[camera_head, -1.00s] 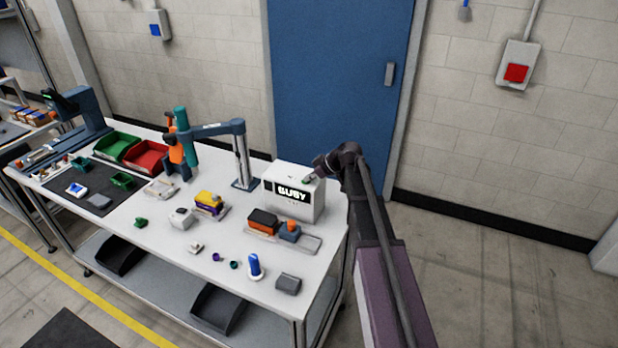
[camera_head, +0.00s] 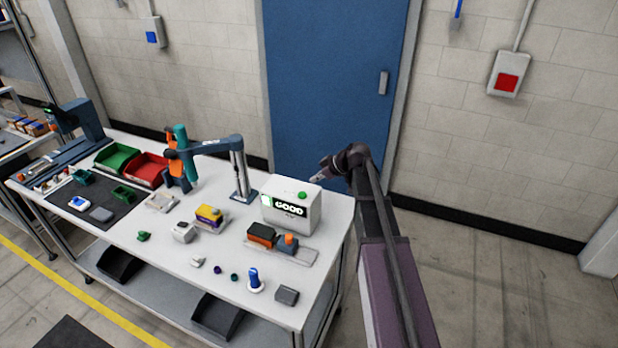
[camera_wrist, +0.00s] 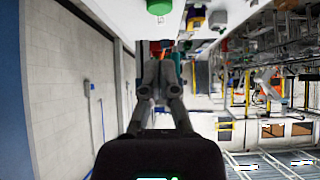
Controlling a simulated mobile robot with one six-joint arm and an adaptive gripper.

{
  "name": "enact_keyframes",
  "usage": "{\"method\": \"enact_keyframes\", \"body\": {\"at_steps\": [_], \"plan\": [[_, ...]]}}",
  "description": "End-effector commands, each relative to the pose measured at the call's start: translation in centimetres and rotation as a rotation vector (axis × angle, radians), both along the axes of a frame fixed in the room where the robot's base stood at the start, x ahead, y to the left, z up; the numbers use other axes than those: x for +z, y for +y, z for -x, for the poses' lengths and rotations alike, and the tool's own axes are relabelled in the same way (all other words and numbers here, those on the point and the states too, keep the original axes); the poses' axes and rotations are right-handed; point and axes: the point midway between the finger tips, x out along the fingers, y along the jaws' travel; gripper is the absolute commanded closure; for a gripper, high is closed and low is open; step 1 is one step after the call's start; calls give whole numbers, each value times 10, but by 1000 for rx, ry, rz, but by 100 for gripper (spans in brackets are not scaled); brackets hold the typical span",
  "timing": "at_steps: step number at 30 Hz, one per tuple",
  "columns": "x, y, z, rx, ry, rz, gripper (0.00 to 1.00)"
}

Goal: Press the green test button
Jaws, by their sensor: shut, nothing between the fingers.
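The green test button (camera_head: 302,195) sits on top of the white tester box (camera_head: 292,218) at the right back of the table. The box's dark display reads "GOOD". The button also shows at the top of the wrist view (camera_wrist: 159,7), upside down, on the box's white top. My gripper (camera_head: 322,177) is above and to the right of the button, apart from it. In the wrist view its fingers (camera_wrist: 160,92) are together with nothing between them.
A grey arm on a post (camera_head: 238,165) stands left of the box. A tray (camera_head: 305,255) with an orange-and-black block lies in front of it. A blue door (camera_head: 335,90) is behind. A blue-topped peg (camera_head: 254,278) stands near the table's front edge.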

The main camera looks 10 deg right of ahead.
Motion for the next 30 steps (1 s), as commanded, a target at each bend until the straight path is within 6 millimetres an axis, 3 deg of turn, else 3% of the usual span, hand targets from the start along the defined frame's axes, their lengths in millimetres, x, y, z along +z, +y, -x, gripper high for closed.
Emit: {"method": "enact_keyframes", "body": {"at_steps": [3, 12, 30], "plan": [[14, -9, 7, -2, 1, 0, 100], [31, -23, 17, 0, 0, 0, 100], [33, -26, 19, 1, 0, 0, 100]]}}
